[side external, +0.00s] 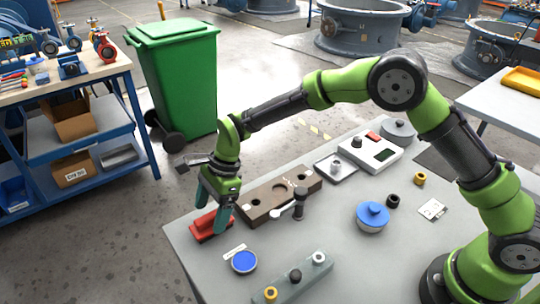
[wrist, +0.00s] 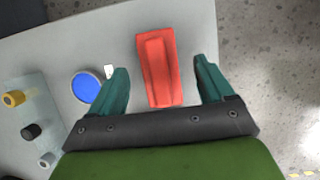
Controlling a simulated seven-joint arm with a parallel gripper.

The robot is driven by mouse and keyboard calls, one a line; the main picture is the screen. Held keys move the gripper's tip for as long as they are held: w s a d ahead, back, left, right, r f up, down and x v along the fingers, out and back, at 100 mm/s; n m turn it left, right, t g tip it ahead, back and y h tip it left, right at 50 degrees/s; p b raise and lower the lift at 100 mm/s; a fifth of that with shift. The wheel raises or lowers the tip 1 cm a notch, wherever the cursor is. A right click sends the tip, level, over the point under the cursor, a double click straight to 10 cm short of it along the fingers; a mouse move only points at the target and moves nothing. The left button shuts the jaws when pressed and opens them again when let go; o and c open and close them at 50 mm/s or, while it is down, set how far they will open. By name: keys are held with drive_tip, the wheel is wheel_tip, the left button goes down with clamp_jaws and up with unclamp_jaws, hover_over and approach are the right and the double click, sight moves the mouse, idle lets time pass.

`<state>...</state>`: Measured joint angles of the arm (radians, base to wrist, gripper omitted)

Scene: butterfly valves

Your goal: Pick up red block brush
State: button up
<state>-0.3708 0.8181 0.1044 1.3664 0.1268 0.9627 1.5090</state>
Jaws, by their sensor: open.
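The red block brush (side external: 206,228) lies on the grey table near its left corner in the side external view. In the wrist view the red block brush (wrist: 158,68) sits between my two fingers, with a visible gap on each side. My gripper (side external: 212,212) points down at the brush in the side view, its teal fingers partly in front of it. My gripper (wrist: 160,82) is open and empty in the wrist view. The side view does not show clearly how high the fingertips are above the table.
A blue-topped round tin (side external: 244,262) lies close to the brush. A brown wooden fixture block (side external: 278,194) stands to its right. A grey rail with several small knobs (side external: 292,278) is at the front. The table edge is just left of the brush.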

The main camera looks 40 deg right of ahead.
sight(210, 215)
drive_tip(key=x, duration=0.3)
drive_tip(key=shift+s+a+f, duration=0.1)
drive_tip(key=shift+f, duration=0.05)
drive_tip(key=shift+c, duration=0.2)
drive_tip(key=c, duration=1.1)
